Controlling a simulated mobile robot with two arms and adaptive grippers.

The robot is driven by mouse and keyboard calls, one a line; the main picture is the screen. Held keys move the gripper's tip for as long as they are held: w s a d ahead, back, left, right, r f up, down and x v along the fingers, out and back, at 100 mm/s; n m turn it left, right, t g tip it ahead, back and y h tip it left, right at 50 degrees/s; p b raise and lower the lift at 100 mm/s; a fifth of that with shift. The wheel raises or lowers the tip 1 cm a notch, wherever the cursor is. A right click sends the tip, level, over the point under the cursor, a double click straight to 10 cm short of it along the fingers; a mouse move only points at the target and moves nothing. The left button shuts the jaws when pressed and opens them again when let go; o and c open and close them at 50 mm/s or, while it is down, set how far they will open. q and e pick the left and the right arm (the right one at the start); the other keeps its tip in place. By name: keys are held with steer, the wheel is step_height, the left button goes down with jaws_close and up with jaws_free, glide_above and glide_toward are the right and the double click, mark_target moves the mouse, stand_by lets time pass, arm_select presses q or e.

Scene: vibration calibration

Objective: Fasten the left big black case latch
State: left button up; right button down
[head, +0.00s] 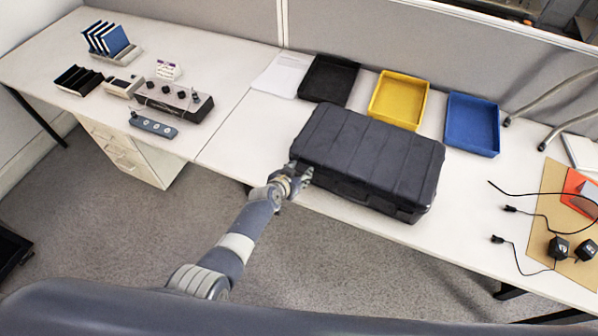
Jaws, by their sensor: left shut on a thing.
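The big black case (370,150) lies closed on the white desk, its long front side facing me. My left gripper (303,174) is at the left end of the case's front side, where the left latch would be. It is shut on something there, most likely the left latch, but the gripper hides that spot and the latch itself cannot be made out. My right gripper is not in view.
Behind the case stand a black tray (328,80), a yellow tray (399,99) and a blue tray (472,124). Cables and a brown mat (552,222) lie at the right. A control box (174,99) stands at the left. Bare desk (240,140) lies left of the case.

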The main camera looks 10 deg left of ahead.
arm_select(q)
steer(key=o, duration=1.1)
steer(key=shift+w, duration=0.1)
steer(key=shift+c, duration=0.2)
steer(key=v, duration=1.2)
